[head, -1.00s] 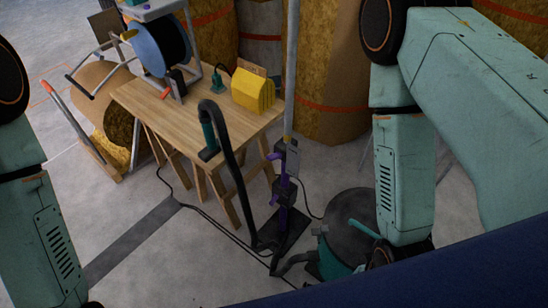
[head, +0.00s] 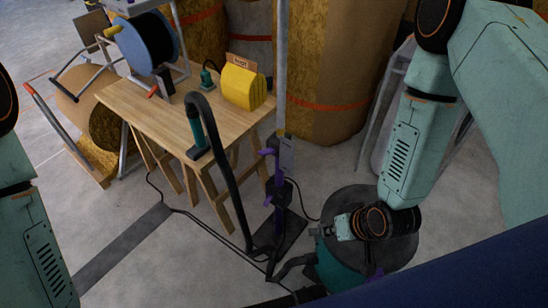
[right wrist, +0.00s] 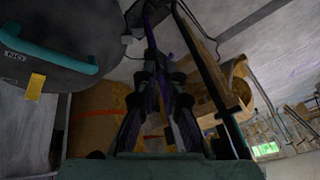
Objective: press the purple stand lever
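The purple stand lever (head: 267,152) sticks out to the left from the upper part of the purple stand (head: 279,205), below a thin grey pole. In the head view my right gripper (head: 328,232) hangs over the vacuum cleaner, to the right of the stand and lower than the lever, pointing left. A gap separates it from the stand. In the right wrist view the dark fingers of my right gripper (right wrist: 160,92) look apart, with nothing clearly held between them; purple stand parts show beyond them. My left gripper is out of view.
A round vacuum cleaner (head: 345,270) with a dark top stands right of the stand. Its black hose (head: 228,165) rises on the left. Large rolls stand behind.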

